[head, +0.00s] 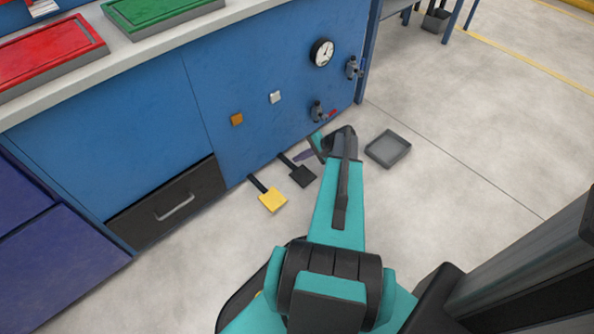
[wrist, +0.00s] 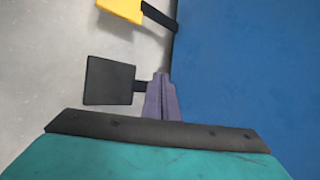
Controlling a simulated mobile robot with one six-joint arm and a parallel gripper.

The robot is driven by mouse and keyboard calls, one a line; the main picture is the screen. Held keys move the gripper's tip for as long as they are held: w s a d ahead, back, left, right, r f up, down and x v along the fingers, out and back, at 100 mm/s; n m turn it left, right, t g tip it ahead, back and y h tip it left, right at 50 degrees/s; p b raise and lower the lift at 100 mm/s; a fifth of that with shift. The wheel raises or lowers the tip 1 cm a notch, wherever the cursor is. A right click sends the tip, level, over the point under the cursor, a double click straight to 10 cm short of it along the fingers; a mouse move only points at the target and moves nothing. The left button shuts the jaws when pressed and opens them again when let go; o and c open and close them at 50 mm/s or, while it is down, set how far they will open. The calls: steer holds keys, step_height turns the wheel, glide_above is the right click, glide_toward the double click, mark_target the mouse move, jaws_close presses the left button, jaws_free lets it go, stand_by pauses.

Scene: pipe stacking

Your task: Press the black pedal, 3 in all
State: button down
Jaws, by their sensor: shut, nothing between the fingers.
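The black pedal (head: 302,177) is a flat dark square on a short arm coming out of the bottom of the blue cabinet, just above the floor. It also shows in the wrist view (wrist: 110,81), where its arm runs right toward my fingers. My gripper (head: 303,156) is shut and empty, its purple-grey fingers near the cabinet base, just above the pedal in the head view. In the wrist view my gripper (wrist: 161,90) overlaps the right end of the pedal's arm. I cannot tell whether it touches the pedal.
A yellow pedal (head: 273,200) sits left of the black one. A grey tray (head: 388,149) lies on the floor to the right. Open floor lies in front.

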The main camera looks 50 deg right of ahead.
mark_target(300, 171)
steer(key=shift+w+d+r+n+b, duration=0.15)
steer(key=shift+r+n+b, duration=0.45)
steer(key=shift+n, duration=1.85)
steer(key=shift+d+r+n+b, duration=0.25)
steer(key=shift+n+b, duration=0.5)
steer(key=shift+n, duration=1.65)
steer(key=shift+w+d+r+n+b, duration=0.1)
steer(key=shift+r+n+b, duration=0.5)
steer(key=shift+n, duration=1.85)
steer(key=shift+f, duration=0.15)
steer(key=shift+f, duration=0.15)
steer(key=shift+f+b, duration=1.85)
steer(key=shift+f, duration=2.4)
steer(key=shift+f, duration=0.15)
steer(key=shift+f+b, duration=0.3)
